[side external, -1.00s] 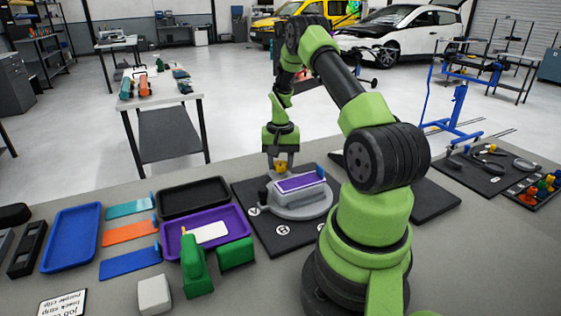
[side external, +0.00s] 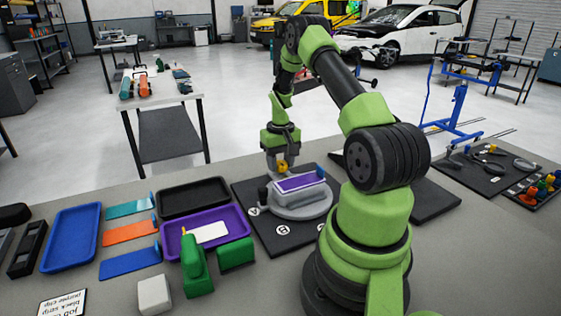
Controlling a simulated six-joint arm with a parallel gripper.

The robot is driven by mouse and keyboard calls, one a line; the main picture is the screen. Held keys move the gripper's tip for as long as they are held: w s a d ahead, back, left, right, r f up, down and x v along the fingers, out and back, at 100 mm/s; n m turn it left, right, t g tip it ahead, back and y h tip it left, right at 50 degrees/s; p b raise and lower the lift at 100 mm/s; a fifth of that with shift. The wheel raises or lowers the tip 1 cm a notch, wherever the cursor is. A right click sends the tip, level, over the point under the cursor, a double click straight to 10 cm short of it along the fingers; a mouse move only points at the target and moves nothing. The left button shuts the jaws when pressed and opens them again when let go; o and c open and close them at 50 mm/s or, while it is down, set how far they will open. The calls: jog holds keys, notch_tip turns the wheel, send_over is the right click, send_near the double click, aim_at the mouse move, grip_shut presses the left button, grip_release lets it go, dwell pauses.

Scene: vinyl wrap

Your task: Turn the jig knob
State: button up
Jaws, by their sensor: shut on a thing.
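The jig (side external: 300,208) is a round grey base with a raised block on a dark mat, and a purple strip (side external: 300,183) lies along its top. My gripper (side external: 281,168) points down at the back edge of the jig, shut on a small yellow piece, which looks like the jig knob (side external: 282,166). The fingers are small here and partly cover the knob. A small dark grey rounded part (side external: 262,194) shows at the jig's left side.
A purple tray (side external: 172,250) with a white card, a black tray (side external: 165,205) and a blue tray (side external: 62,262) lie left. Green blocks (side external: 194,270) stand in front of the purple tray. A tool mat (side external: 480,178) lies far right.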

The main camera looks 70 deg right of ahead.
aim_at(280, 163)
jog(key=o, duration=0.9)
notch_tip(280, 163, up, 10)
dwell(0.5)
